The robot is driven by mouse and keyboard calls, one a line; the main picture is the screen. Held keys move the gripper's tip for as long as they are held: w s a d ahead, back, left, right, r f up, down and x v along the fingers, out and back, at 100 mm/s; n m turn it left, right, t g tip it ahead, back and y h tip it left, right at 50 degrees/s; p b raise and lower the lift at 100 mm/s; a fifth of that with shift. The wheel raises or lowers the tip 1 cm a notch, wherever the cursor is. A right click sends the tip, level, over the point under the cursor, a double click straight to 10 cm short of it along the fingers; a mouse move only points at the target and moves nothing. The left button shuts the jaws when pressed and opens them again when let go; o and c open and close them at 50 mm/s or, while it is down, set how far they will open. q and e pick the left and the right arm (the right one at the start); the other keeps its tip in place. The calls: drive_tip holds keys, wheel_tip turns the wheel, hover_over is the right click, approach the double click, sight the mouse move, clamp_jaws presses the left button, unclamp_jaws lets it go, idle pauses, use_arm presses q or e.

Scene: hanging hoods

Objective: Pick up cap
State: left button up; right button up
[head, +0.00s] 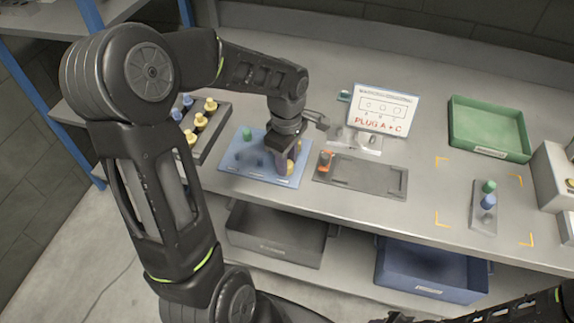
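My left gripper (284,170) points down over the blue tray (236,172) at the left middle of the bench. A yellow cap (291,167) shows partly beside and behind its fingers. I cannot tell whether the fingers are closed on it. A green cap (247,133) stands at the back of the blue tray. Yellow caps (200,120) stand in the dark rack (218,122) at the left. My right arm shows at the lower right edge; its gripper is not visible.
A sign (382,108) reading PLUG A+C stands behind the grey plate. A green bin (489,130) is at the back right. A small plate (483,218) with a green and a blue cap lies within yellow corner marks. Grey (277,250) and blue (430,292) bins sit below.

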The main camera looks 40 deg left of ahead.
use_arm(q)
clamp_jaws()
wheel_tip(320, 180, up, 10)
drive_tip(key=b, duration=0.1)
idle(0.6)
idle(0.5)
